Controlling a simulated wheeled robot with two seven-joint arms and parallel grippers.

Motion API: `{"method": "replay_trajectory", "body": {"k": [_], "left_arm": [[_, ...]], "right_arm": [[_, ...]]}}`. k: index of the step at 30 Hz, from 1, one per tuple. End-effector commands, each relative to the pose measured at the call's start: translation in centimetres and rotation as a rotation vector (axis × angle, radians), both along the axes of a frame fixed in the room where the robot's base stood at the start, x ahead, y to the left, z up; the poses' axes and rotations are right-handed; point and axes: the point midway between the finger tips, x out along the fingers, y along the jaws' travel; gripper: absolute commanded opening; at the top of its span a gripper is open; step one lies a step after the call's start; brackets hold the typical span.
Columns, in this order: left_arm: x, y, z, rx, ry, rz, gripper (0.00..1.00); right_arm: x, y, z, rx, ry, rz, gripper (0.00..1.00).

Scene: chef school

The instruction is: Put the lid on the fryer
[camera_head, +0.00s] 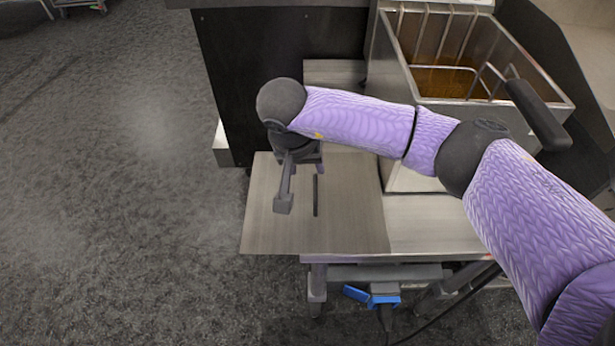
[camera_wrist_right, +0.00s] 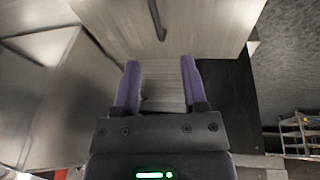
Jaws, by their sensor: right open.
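The lid (camera_head: 350,215) is a flat grey metal plate with a thin dark handle (camera_head: 315,195). It lies on a metal table and sticks out past the table's left edge. The fryer (camera_head: 391,60) is a steel box at the upper right, open on top, with wire baskets over brown oil. My right gripper (camera_head: 312,165) is over the lid, close to the handle, and holds nothing. In the right wrist view its purple fingers (camera_wrist_right: 159,68) are apart, with the lid (camera_wrist_right: 205,30) and its handle (camera_wrist_right: 157,20) beyond the tips. My left gripper is not in view.
A dark cabinet (camera_head: 235,80) stands behind the lid. A black basket handle (camera_head: 538,115) juts out at the fryer's front right. Blue-handled valves (camera_head: 384,300) sit under the table. The floor (camera_head: 110,180) to the left is open.

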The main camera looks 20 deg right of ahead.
Motion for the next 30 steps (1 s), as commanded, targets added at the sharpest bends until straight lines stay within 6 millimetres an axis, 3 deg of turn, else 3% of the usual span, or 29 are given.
{"method": "replay_trajectory", "body": {"k": [7,15,21,22,30], "left_arm": [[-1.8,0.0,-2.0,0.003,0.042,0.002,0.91],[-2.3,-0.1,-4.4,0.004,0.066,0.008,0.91],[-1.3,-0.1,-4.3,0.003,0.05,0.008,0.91],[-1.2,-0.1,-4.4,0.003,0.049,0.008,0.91],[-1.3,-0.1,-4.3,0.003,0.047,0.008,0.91]], "right_arm": [[0.7,-0.9,-4.8,0.002,0.006,-0.003,0.55],[1.8,-2.2,-9.3,0.002,0.007,-0.002,0.55],[1.9,-2.3,-9.2,0.003,0.001,0.0,0.55],[1.9,-2.3,-9.1,0.003,0.001,-0.001,0.53],[1.9,-2.3,-9.1,0.002,0.001,-0.001,0.0]]}}
